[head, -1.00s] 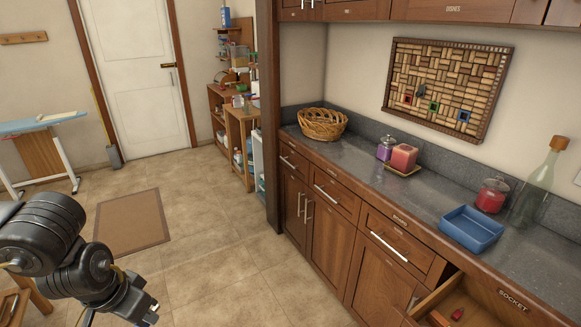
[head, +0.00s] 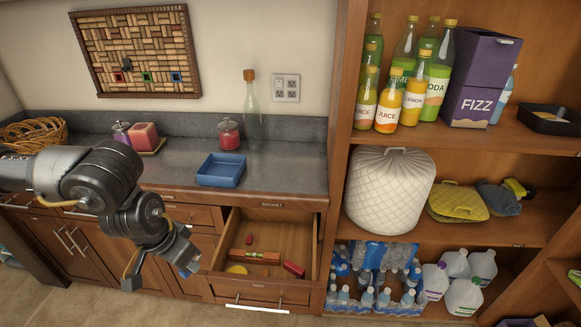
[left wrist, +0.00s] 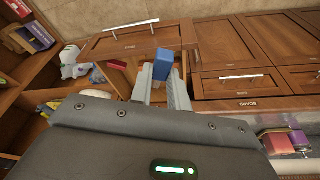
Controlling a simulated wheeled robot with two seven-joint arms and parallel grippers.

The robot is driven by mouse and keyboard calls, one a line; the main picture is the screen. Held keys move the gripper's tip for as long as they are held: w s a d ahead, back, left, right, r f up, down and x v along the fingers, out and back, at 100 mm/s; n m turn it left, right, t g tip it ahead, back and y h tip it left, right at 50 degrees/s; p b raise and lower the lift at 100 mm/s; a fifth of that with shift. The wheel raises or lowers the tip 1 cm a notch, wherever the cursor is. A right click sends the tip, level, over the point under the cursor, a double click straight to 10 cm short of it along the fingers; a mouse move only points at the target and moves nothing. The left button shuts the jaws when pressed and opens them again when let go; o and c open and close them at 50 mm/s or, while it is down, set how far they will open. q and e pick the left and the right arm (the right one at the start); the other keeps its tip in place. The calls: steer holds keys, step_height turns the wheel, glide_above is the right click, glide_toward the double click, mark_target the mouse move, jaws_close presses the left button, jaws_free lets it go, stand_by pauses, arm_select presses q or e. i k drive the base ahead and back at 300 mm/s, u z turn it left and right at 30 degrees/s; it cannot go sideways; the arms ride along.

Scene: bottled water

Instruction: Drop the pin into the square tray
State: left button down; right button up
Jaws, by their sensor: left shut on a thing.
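The blue square tray (head: 220,180) sits on the counter, with its inside looking empty. My left gripper (head: 184,252) hangs in front of the cabinets, lower than the tray and left of the open drawer. It also shows in the left wrist view (left wrist: 160,85), shut on a small blue block-like piece (left wrist: 162,62). Its end also shows in the head view (head: 190,268). I cannot make out whether this piece is the pin. My right gripper is not in view.
An open drawer (head: 266,285) holds red, yellow and wooden things. On the counter are a red jar (head: 229,134), a glass bottle (head: 251,105), candles (head: 144,136) and a basket (head: 33,133). Shelves (head: 345,130) with bottles stand at right. Coloured squares show on the cork board (head: 135,50).

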mark_target(220, 174)
steer(key=z, duration=0.4)
steer(key=i, duration=1)
